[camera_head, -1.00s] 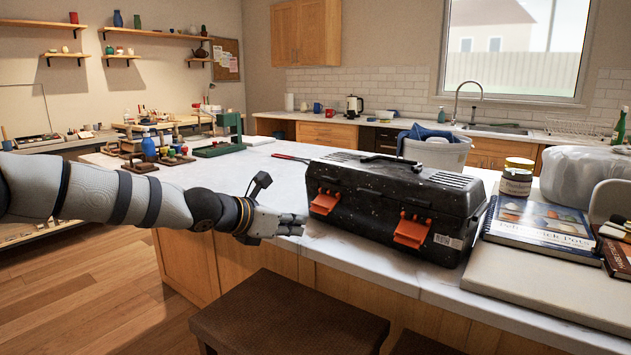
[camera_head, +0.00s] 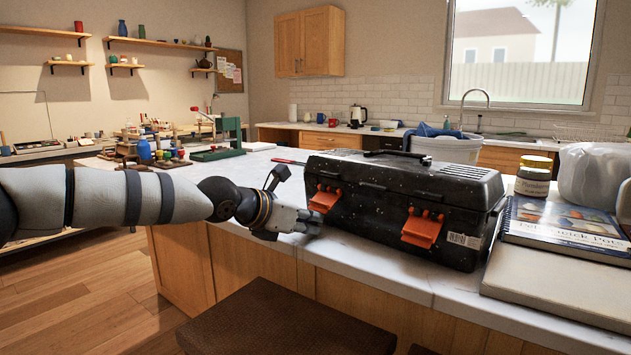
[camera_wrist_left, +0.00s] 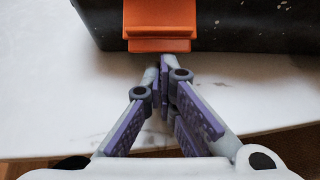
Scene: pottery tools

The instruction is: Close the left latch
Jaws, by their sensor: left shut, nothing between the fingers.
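A black speckled toolbox (camera_head: 372,207) with its lid down stands on the white counter. Its orange left latch (camera_head: 325,199) hangs on the front face with its lower edge tilted outward; it also shows at the top of the left wrist view (camera_wrist_left: 160,25). The orange right latch (camera_head: 422,229) is tilted outward too. My left gripper (camera_head: 309,222) is shut and empty, low in front of the left latch. In the left wrist view its fingertips (camera_wrist_left: 164,66) lie just below the latch's lower edge; I cannot tell whether they touch. My right gripper is not in view.
Books (camera_head: 566,228) and a jar (camera_head: 533,176) stand right of the toolbox, and a grey bin (camera_head: 445,147) behind it. A dark stool (camera_head: 275,325) is below the counter's front edge. The white counter (camera_head: 250,172) left of the toolbox is mostly clear.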

